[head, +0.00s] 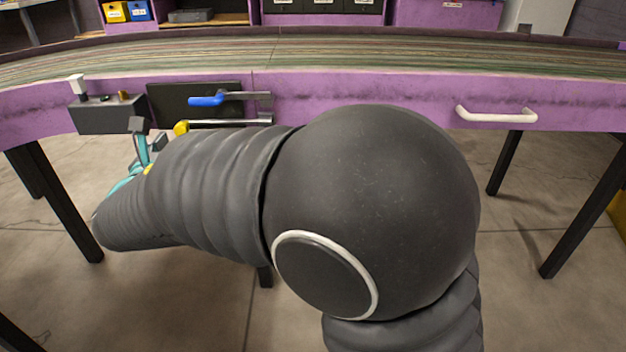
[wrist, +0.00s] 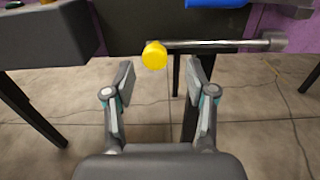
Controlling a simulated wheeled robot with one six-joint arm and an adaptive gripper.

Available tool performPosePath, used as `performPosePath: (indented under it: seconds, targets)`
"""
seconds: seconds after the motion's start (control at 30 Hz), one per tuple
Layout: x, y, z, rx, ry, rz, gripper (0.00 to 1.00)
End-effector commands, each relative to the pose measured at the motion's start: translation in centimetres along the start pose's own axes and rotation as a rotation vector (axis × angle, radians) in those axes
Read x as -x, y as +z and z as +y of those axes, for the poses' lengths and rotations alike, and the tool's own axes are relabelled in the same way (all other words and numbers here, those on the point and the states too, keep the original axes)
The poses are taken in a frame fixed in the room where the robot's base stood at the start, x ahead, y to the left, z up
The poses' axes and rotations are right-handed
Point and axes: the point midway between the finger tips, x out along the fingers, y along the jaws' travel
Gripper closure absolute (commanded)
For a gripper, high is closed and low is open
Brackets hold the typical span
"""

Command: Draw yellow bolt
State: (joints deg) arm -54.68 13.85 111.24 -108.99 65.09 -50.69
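The yellow bolt's knob (wrist: 154,55) sits at the left end of a metal rod (wrist: 215,46) in the wrist view. In the head view the yellow knob (head: 181,128) shows just above my arm, with its rod (head: 228,122) running right along the lower edge of a dark panel. My gripper (wrist: 157,78) is open and empty, with its fingers apart on either side below the yellow knob in the wrist view. It does not appear to touch the knob. In the head view my gripper (head: 142,140) is partly hidden by my arm.
A blue-handled bolt (head: 206,100) lies above the yellow one on the dark panel (head: 165,101). A dark box (head: 105,118) with a white lever stands to the left. A white handle (head: 497,115) is on the purple table front at right. Black table legs (head: 65,205) stand below.

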Motion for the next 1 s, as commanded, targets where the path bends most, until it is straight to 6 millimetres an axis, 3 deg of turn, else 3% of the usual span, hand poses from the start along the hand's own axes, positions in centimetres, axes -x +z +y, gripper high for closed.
performPosePath:
  seconds: [0.57, 1.0]
  targets:
    - [9.3, 0.1, 0.0, 0.0, 0.001, 0.0, 0.44]
    - [7.0, -0.6, -6.8, -0.149, -0.154, 0.101, 0.44]
